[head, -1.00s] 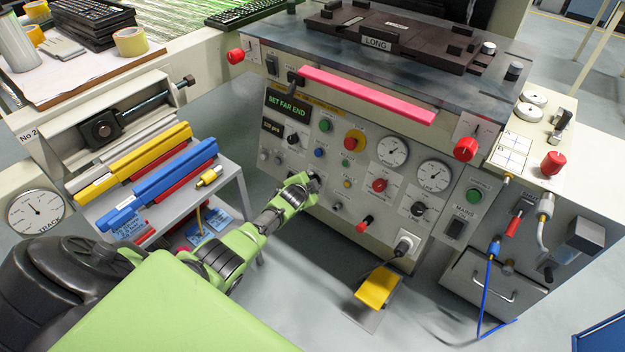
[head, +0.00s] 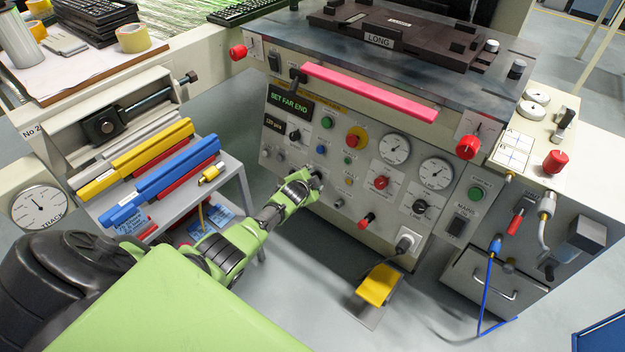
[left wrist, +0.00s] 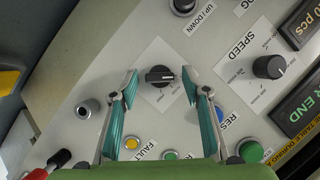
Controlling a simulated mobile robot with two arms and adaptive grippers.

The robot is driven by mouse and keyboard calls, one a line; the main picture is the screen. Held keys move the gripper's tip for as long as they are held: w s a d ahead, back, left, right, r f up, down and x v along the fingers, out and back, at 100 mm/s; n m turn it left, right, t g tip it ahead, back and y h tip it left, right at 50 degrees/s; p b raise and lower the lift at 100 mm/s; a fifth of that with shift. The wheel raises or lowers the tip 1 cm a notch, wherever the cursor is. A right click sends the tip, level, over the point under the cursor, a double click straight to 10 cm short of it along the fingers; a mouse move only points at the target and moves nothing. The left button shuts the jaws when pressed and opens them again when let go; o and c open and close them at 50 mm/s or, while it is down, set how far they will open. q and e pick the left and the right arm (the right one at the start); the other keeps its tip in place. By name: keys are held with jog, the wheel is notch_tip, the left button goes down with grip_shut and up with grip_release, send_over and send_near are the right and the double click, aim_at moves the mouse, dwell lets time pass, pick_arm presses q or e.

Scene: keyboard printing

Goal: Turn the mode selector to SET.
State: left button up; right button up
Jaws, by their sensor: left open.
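A black selector knob (left wrist: 160,76) sits on a white, tilted label plate (left wrist: 150,62) in the left wrist view. Its bar lies about level across that picture; the small plate markings are too small to read, so I cannot tell its setting. My left gripper (head: 315,180) is at the lower part of the grey control panel (head: 330,110). It is open, with one green finger on each side of the knob and a gap showing on both sides. In the head view the gripper hides the knob. My right gripper is not in view.
The SPEED knob (left wrist: 270,66), the UP/DOWN knob (left wrist: 184,5), a blue button (left wrist: 218,115) and a yellow FAULT lamp (left wrist: 132,143) sit close around the fingers. A red-tipped lever (head: 367,220) sticks out at the lower right. The display (head: 290,101) reads SET FAR END.

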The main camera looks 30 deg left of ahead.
pick_arm(q)
jog(key=v, duration=1.2)
jog(key=shift+f, duration=0.1)
